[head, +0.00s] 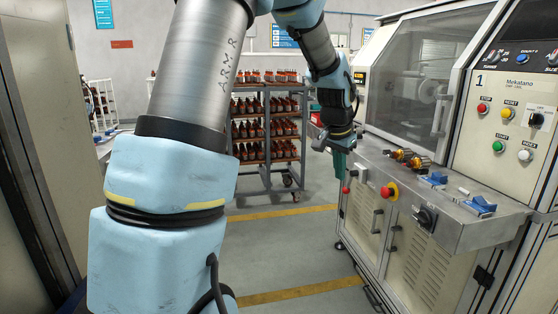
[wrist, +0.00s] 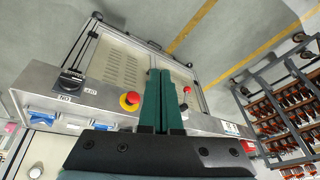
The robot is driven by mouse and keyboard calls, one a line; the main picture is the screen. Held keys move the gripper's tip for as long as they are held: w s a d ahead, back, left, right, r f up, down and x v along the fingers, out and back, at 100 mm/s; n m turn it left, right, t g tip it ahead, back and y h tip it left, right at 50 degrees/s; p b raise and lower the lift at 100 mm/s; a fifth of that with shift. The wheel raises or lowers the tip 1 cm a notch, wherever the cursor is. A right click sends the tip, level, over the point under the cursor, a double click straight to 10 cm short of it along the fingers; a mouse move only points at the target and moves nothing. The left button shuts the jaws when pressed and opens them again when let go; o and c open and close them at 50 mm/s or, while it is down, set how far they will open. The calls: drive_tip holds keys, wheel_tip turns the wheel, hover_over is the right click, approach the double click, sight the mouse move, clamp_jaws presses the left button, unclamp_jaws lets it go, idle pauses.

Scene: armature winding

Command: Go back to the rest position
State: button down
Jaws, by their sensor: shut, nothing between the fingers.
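My gripper (head: 340,168) hangs at the end of my arm in the middle of the head view, fingers pointing down, just left of the winding machine's front ledge (head: 460,228). In the wrist view its two green fingers (wrist: 163,82) lie side by side, shut, with nothing held. In that view they overlap the machine's lower front, right of a red stop button (wrist: 130,101). In the head view my arm covers much of the left and centre.
The ledge carries copper-coloured armatures (head: 418,162) and blue holders (head: 480,205). The machine's cabinet (head: 425,250) stands right. A rack (head: 268,160) with several rows of armatures stands behind. Grey floor (head: 285,255) with yellow lines is clear between. A door edge (head: 35,120) is at left.

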drive_tip(key=s+a+f+n+g+y, duration=0.1)
drive_tip(key=s+a+f+n, duration=0.2)
drive_tip(key=s+a, duration=0.5)
drive_tip(key=s+a+f+n+y, duration=0.1)
drive_tip(key=s+a+f+n, duration=0.2)
drive_tip(key=s+a, duration=0.6)
drive_tip(key=a+n, duration=0.2)
drive_tip(key=a, duration=0.5)
drive_tip(key=shift+a+n+g, duration=0.3)
drive_tip(key=shift+n+g, duration=0.1)
drive_tip(key=shift+f, duration=0.1)
